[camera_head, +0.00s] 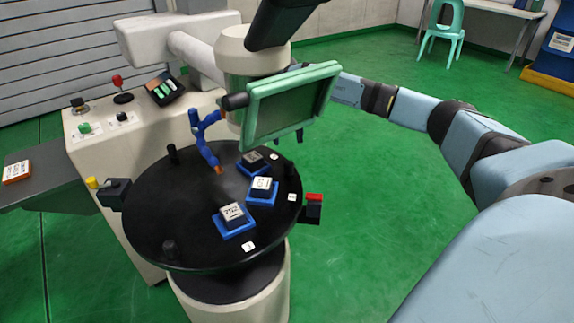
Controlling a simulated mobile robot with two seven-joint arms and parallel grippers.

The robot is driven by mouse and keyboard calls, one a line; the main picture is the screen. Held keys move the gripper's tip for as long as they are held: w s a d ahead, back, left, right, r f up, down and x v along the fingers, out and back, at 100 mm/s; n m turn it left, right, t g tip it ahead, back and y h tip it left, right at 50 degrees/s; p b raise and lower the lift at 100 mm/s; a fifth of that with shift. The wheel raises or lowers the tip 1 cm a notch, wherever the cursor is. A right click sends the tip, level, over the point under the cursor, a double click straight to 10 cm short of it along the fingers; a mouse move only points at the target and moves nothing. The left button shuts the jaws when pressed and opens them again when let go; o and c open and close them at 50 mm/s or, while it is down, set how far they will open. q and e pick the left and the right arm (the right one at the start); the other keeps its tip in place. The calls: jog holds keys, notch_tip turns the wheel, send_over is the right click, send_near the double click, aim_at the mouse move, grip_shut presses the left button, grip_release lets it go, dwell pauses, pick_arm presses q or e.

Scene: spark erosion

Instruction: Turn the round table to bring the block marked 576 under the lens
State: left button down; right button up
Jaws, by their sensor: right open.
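The black round table (190,222) stands in the middle on a pale pedestal. A pale machine head (247,50) overhangs the table's rear; the lens cannot be made out, and the green-framed screen (290,103) hides part of that area. My right gripper (287,137) is open, mostly hidden behind the screen, with dark fingertips showing below it. My left gripper is out of view.
Black pegs stand on the rim, at the front (169,248) and rear left (173,153). A blue jointed hose (203,140) hangs over the table. A red-topped fixture (313,208) is at its right edge, a yellow-knobbed one (112,191) at left.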

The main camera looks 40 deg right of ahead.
aim_at(289, 161)
jog(key=x, duration=0.2)
jog(key=shift+s+f, duration=0.1)
jog(key=shift+f, duration=0.2)
jog(key=b+x, duration=0.1)
jog(key=x, duration=0.3)
jog(key=shift+a+b, duration=0.1)
jog(key=shift+b, duration=0.2)
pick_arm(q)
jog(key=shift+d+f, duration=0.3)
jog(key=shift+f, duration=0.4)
pick_arm(e)
jog(key=shift+s+a+f, duration=0.15)
jog(key=shift+s+f, duration=0.05)
jog(key=shift+f, duration=0.25)
